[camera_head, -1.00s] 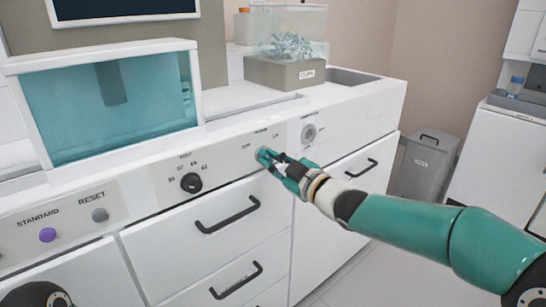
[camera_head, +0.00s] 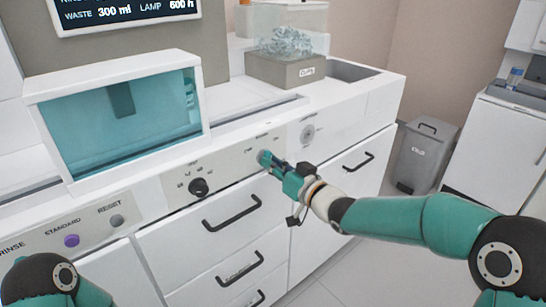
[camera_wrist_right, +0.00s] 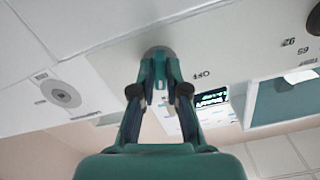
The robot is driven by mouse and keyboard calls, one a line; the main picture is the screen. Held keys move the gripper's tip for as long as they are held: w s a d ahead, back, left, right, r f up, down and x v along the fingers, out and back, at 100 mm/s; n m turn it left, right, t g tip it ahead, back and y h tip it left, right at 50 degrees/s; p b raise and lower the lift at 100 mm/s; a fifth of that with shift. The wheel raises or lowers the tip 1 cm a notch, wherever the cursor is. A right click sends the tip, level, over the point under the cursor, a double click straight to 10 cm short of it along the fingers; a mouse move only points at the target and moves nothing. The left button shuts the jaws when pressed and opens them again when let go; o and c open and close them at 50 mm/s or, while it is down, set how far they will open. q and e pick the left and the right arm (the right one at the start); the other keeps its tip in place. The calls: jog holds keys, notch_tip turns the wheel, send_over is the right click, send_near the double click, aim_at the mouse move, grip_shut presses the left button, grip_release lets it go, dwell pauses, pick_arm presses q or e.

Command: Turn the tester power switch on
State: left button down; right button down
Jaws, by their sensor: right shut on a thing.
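The tester's power switch is a small round grey knob (camera_head: 264,158) on the white front panel, right of the black dial. In the right wrist view the knob (camera_wrist_right: 158,52) is at the fingertips, with an OFF label beside it. My right gripper (camera_head: 271,161) is shut on the knob; its fingers (camera_wrist_right: 160,78) hide part of it. The tester screen (camera_head: 125,14) is lit and reads WASTE 300 ml, LAMP 600 h. My left arm shows at the bottom left, but its gripper is out of view.
A black dial (camera_head: 198,187), a purple STANDARD button (camera_head: 71,241) and a grey RESET button (camera_head: 117,220) are on the panel. Drawers with black handles (camera_head: 231,213) lie below. A CLIPS box (camera_head: 285,72) stands on top. A grey bin (camera_head: 425,158) stands at right.

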jog(key=m+p, duration=0.2)
jog(key=m, duration=0.3)
jog(key=shift+p, duration=0.3)
jog(key=shift+m, duration=0.4)
jog(key=c, duration=1.2)
grip_release()
jog(key=shift+d, duration=0.1)
jog(key=v, duration=1.1)
jog(key=shift+s+d, duration=0.25)
jog(key=shift+s, duration=0.1)
